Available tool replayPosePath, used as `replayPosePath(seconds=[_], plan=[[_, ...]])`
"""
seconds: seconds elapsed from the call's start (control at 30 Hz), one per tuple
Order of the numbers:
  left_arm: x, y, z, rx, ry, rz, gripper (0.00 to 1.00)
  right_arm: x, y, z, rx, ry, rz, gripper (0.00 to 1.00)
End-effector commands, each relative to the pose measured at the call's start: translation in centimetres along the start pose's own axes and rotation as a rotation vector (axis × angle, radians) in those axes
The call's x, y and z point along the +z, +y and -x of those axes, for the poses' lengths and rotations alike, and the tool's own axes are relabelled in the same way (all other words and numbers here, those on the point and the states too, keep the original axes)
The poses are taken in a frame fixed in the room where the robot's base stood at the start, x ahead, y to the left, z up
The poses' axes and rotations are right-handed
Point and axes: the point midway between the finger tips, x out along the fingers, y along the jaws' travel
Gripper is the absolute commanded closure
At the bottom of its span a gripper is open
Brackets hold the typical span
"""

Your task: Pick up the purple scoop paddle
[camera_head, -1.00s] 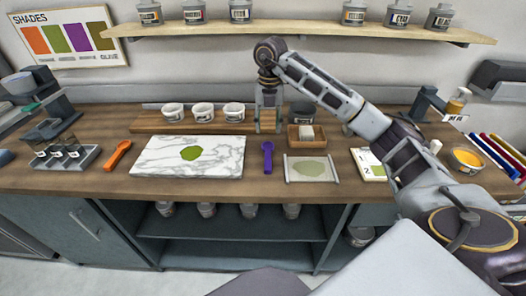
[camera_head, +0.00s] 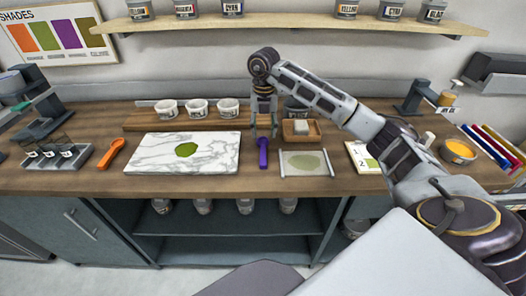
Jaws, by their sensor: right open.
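The purple scoop paddle (camera_head: 263,154) lies on the wooden bench between the marble slab (camera_head: 150,158) and the framed sheet with a pale green patch (camera_head: 290,164). My right gripper (camera_head: 264,132) points down with its fingers apart, at the far end of the paddle. The fingers appear on either side of the paddle's upper end; I cannot tell whether they touch it. My left gripper is not in view.
A wooden tray (camera_head: 287,139) with a pale block stands just right of my right gripper. White cups (camera_head: 197,108) stand on a board behind. An orange paddle (camera_head: 112,152) lies left of the slab, which bears a green blob (camera_head: 186,149).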

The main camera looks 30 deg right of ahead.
Motion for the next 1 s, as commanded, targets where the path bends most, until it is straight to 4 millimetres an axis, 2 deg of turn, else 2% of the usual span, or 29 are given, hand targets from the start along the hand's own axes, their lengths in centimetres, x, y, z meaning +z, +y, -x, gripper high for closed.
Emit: replayPosePath(seconds=[0.1,0.3,0.77,1.0], plan=[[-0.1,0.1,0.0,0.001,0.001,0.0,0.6,0.0,-0.1,-1.6,-0.002,0.002,0.0,0.53],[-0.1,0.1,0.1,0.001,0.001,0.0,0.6,0.0,0.0,-3.5,0.0,0.0,-0.001,0.53],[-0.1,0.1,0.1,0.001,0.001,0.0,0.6,0.0,0.0,-3.9,0.0,0.0,0.0,0.53],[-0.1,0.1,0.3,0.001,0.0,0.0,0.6,-0.2,0.1,-5.3,-0.001,0.002,0.0,0.53]])
